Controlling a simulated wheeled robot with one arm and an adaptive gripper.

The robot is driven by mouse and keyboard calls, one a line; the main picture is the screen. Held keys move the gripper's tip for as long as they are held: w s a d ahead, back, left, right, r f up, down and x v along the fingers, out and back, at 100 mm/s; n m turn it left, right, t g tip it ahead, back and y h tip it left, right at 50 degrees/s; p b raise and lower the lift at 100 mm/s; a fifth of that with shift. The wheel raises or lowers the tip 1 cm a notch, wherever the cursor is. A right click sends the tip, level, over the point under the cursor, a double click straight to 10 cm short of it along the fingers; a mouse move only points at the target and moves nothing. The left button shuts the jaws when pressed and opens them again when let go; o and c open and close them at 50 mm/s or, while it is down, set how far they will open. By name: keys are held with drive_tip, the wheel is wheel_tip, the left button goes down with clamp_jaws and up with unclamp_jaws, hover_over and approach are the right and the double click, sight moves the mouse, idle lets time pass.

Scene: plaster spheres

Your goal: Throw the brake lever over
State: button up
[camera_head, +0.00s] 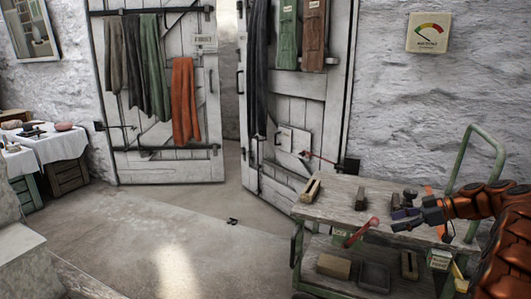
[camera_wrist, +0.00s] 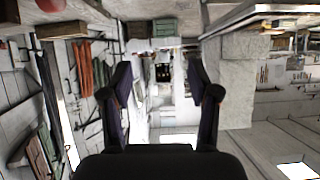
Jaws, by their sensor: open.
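A lever with a red grip (camera_head: 361,232) stands slanted at the front side of a wooden-topped cart (camera_head: 335,203), its grip up and to the right. I take it for the brake lever. My gripper (camera_head: 404,221) is over the right part of the cart top, to the right of the red grip and apart from it. In the wrist view my gripper (camera_wrist: 158,78) shows two dark fingers spread apart with nothing between them. That view looks upside down across the room, and I cannot make out the lever in it.
Small blocks, including a pale wooden one (camera_head: 310,190), lie on the cart top. A green tube handle (camera_head: 484,150) rises at the cart's right end. The lower shelf holds a box (camera_head: 333,266) and a tray (camera_head: 374,277). Open floor (camera_head: 180,225) lies left of the cart.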

drive_tip(key=s+a+r+m+g+h+p, duration=0.1)
drive_tip(key=s+a+r+m+g+p, duration=0.4)
drive_tip(key=a+r, duration=0.75)
drive_tip(key=s+a+r+m+h+p, duration=0.1)
drive_tip(key=s+a+r+p, duration=0.1)
drive_tip(key=s+a+p, duration=0.4)
drive_tip(key=s+a+r+m+h+p, duration=0.1)
drive_tip(key=s+a+r+p, duration=0.15)
drive_tip(key=s+a, duration=0.35)
drive_tip(key=s+d+r+m+h+p, duration=0.1)
drive_tip(key=s+m+h+p, duration=0.1)
drive_tip(key=s, duration=0.8)
drive_tip(key=s+d+r+m+g+h+p, duration=0.1)
drive_tip(key=s+p, duration=0.4)
drive_tip(key=s, duration=0.6)
drive_tip(key=s+d+r+m+h+p, duration=0.1)
drive_tip(key=s+m+h+p, duration=0.2)
drive_tip(key=s, duration=0.7)
drive_tip(key=shift+s+r+h+p, duration=0.2)
drive_tip(key=shift+r+h+p, duration=0.25)
drive_tip(key=shift+h, duration=0.55)
drive_tip(key=shift+f, duration=0.1)
